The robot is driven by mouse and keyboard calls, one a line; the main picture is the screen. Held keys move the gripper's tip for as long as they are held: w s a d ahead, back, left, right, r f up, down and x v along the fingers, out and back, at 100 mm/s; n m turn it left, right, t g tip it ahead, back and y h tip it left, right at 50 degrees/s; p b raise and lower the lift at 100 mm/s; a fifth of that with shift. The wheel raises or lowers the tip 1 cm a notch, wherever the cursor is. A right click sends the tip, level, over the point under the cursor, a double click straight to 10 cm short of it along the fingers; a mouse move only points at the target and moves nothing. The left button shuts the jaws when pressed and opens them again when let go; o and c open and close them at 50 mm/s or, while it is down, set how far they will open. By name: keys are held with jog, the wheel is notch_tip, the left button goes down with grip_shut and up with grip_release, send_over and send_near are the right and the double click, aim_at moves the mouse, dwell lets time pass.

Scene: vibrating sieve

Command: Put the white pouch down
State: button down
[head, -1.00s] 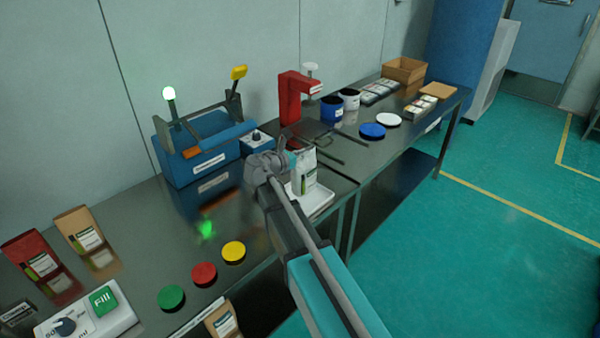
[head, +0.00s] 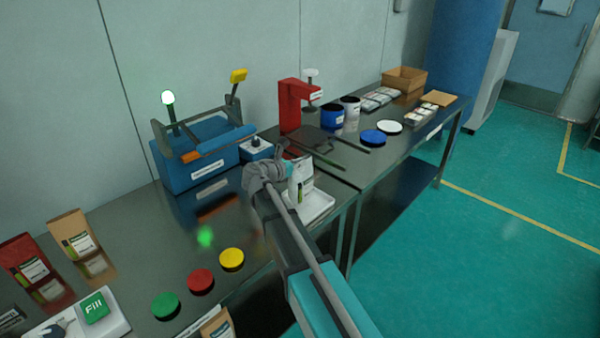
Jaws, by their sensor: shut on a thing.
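The white pouch (head: 304,177) stands upright at the white tray (head: 318,205) near the table's front edge, in the middle of the head view. My gripper (head: 288,165) is at the pouch's upper left side and is shut on it. My wrist and arm hide part of the pouch and the tray's left side. I cannot tell whether the pouch's bottom touches the tray.
Behind are a blue machine (head: 195,160) with a lit green lamp and a red press (head: 292,105). Green, red and yellow discs (head: 201,281) lie at the front left. A red pouch (head: 30,262) and a brown pouch (head: 76,235) stand at far left.

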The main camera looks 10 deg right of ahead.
aim_at(299, 170)
jog(key=shift+w+a+f+b, duration=0.1)
jog(key=shift+w+f+b, duration=0.25)
jog(key=shift+f, duration=0.2)
jog(key=shift+s+f+b, duration=0.1)
jog(key=shift+f+b, duration=1.15)
jog(key=shift+f, duration=0.2)
jog(key=c, duration=0.8)
grip_release()
jog(key=shift+r, duration=0.1)
jog(key=shift+r, duration=0.1)
jog(key=shift+r, duration=0.1)
jog(key=p+v, duration=0.2)
jog(key=v, duration=1)
